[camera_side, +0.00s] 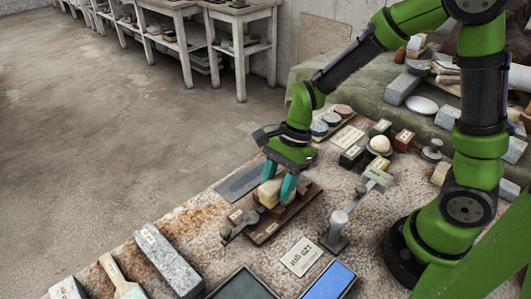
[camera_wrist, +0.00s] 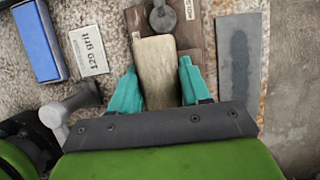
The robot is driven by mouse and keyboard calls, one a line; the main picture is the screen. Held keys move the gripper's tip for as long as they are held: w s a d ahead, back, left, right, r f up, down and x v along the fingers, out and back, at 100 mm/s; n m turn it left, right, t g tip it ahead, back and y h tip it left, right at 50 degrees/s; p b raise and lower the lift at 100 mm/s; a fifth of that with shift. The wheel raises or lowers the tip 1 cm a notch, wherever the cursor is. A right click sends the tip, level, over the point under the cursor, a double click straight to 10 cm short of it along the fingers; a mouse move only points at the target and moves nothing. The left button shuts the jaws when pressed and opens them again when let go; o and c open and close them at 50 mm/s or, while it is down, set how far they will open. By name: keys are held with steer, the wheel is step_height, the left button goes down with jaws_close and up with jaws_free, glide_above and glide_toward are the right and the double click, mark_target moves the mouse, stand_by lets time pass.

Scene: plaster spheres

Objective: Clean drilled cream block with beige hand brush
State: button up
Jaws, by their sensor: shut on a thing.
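A cream block (camera_side: 269,193) with a yellowish top sits between the teal fingers of my gripper (camera_side: 280,184), over a dark brown wooden board (camera_side: 264,232). In the wrist view the cream block (camera_wrist: 155,62) is long and pale, with my gripper (camera_wrist: 155,88) shut on its two sides. I see no drilled hole in it. Whether it touches the board cannot be told. A brush-like tool with a beige handle (camera_side: 110,268), likely the hand brush, lies at the lower left of the side view, cut by the picture's edge.
A grey knob (camera_wrist: 163,17) stands on the board beyond the block. A grey flat slab (camera_wrist: 238,60) lies to its right. A white "120 grit" card (camera_side: 301,256), a blue block (camera_side: 328,281) and a grey metal post (camera_side: 336,230) stand near. A long grey stone (camera_side: 167,259) lies left.

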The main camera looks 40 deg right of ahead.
steer(key=shift+a, duration=0.55)
steer(key=shift+d, duration=0.1)
steer(key=shift+d, duration=2.15)
steer(key=shift+a, duration=0.15)
steer(key=shift+a+r, duration=0.7)
steer(key=shift+a, duration=0.3)
